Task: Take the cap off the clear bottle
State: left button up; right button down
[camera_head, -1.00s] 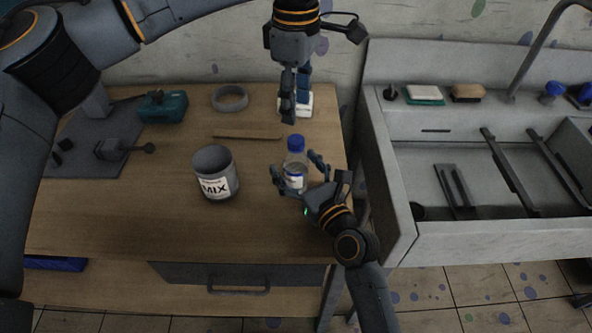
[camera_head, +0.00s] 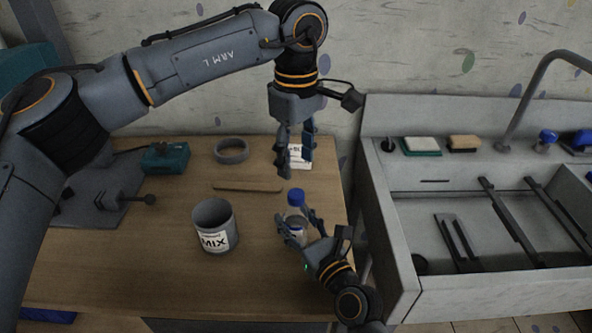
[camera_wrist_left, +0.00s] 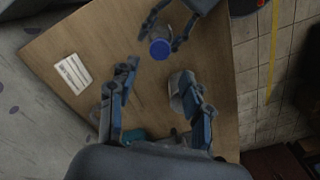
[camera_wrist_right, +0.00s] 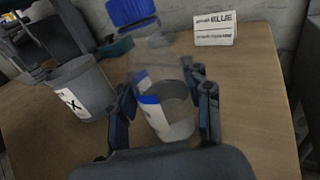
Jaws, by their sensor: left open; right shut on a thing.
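The clear bottle (camera_head: 296,214) with its blue cap (camera_head: 296,196) on top stands upright near the right side of the wooden table. My right gripper (camera_head: 301,232) is shut on the bottle's body from the front right. In the right wrist view the bottle (camera_wrist_right: 160,85) shows between the fingers, with the blue cap (camera_wrist_right: 131,11) at the top edge. My left gripper (camera_head: 294,160) is open and empty, pointing down above and behind the bottle. In the left wrist view the cap (camera_wrist_left: 160,49) lies beyond the open fingertips, apart from them.
A grey MIX can (camera_head: 214,226) stands left of the bottle. A wooden stick (camera_head: 247,190), a grey ring (camera_head: 231,150) and a teal box (camera_head: 166,158) are on the table. A sink (camera_head: 400,225) stands to the right.

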aim_at(296, 193)
pick_arm(q)
jog(key=m, duration=0.7)
jog(key=shift+m, duration=0.4)
jog(key=m, duration=0.6)
jog(key=shift+f+m, duration=0.4)
jog(key=shift+f, duration=3.6)
grip_shut()
